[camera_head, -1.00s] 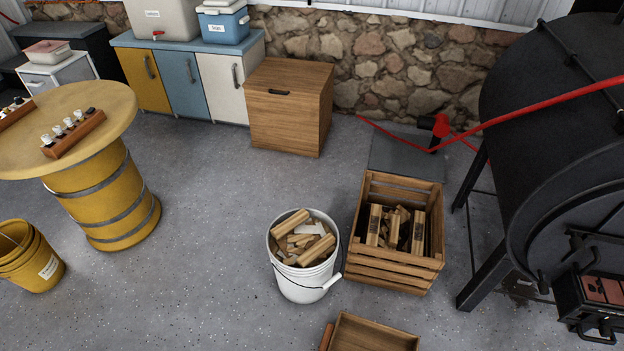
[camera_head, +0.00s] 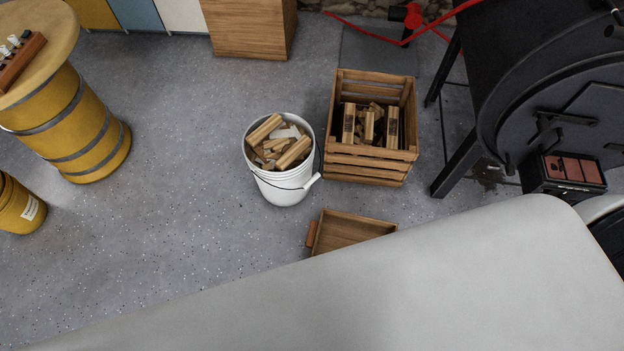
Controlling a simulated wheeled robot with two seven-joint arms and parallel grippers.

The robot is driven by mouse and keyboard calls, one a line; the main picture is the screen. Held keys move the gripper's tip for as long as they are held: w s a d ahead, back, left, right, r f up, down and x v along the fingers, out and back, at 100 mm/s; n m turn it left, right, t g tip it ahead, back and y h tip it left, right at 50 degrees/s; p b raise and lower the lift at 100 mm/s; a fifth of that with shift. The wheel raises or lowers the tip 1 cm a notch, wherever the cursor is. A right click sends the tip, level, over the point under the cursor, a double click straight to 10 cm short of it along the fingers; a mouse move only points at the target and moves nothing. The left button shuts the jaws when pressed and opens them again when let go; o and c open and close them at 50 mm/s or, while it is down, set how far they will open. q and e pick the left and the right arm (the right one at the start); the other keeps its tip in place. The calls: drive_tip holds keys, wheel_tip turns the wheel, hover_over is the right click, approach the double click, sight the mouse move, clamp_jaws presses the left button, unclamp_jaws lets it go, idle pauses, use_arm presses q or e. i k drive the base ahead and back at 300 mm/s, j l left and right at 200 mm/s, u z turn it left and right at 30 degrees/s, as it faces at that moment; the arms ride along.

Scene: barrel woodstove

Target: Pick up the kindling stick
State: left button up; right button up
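Several kindling sticks (camera_head: 293,152) stick up among wood scraps in a white bucket (camera_head: 280,187) on the floor, near the middle of the view. More wood pieces (camera_head: 369,126) stand in a slatted wooden crate (camera_head: 368,164) just right of the bucket. I cannot tell which single stick the task means. Neither of my grippers shows. A large pale grey surface, which looks like a part of my own body, covers the bottom right and hides the floor there.
A shallow wooden tray (camera_head: 350,232) lies in front of the bucket, partly hidden. A black barrel stove (camera_head: 540,90) stands at the right. A yellow barrel table (camera_head: 82,130) and a yellow bucket (camera_head: 18,207) are at the left. The floor between them and the white bucket is clear.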

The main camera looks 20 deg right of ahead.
sight(289, 157)
drive_tip(key=z, duration=0.3)
drive_tip(key=i+j+z, duration=0.1)
drive_tip(key=z, duration=0.35)
drive_tip(key=j+z, duration=0.3)
drive_tip(key=z, duration=0.15)
drive_tip(key=j+z, duration=0.3)
drive_tip(key=z, duration=0.15)
drive_tip(key=j+z, duration=0.25)
drive_tip(key=z, duration=0.25)
drive_tip(key=i, duration=0.05)
